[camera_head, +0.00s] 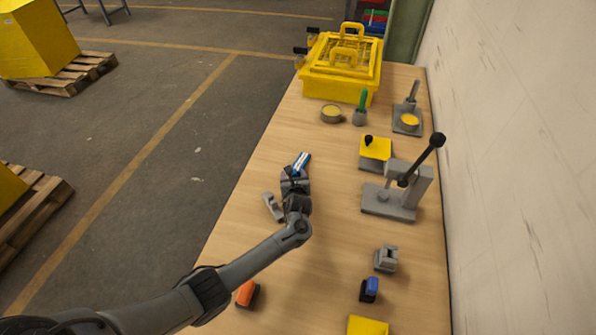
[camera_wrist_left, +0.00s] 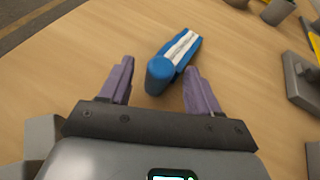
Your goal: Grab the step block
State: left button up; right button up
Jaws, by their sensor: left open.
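My left gripper (camera_head: 296,173) is open over the middle of the table; in the left wrist view (camera_wrist_left: 158,78) its two purple fingers stand apart. A blue piece with a white stripe (camera_wrist_left: 174,58) lies ahead of and between the fingertips, not gripped; the head view shows it too (camera_head: 303,159). A grey block with a stepped, notched shape (camera_head: 386,259), possibly the step block, sits at the right front, away from the gripper. Another grey piece (camera_head: 272,206) lies just left of my gripper; I cannot tell its full shape. My right gripper is not in view.
On the right of the table (camera_head: 325,225) stand a lever press (camera_head: 392,202) and a yellow-topped block (camera_head: 375,148). A yellow crate (camera_head: 342,88) is at the back. Orange (camera_head: 247,293) and blue (camera_head: 370,289) pieces lie in front. A wall borders the right.

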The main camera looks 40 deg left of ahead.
pick_arm(q)
jog(key=shift+w+a+f, duration=0.1)
jog(key=shift+w+a, duration=0.05)
jog(key=shift+c, duration=0.3)
grip_shut()
dwell(0.3)
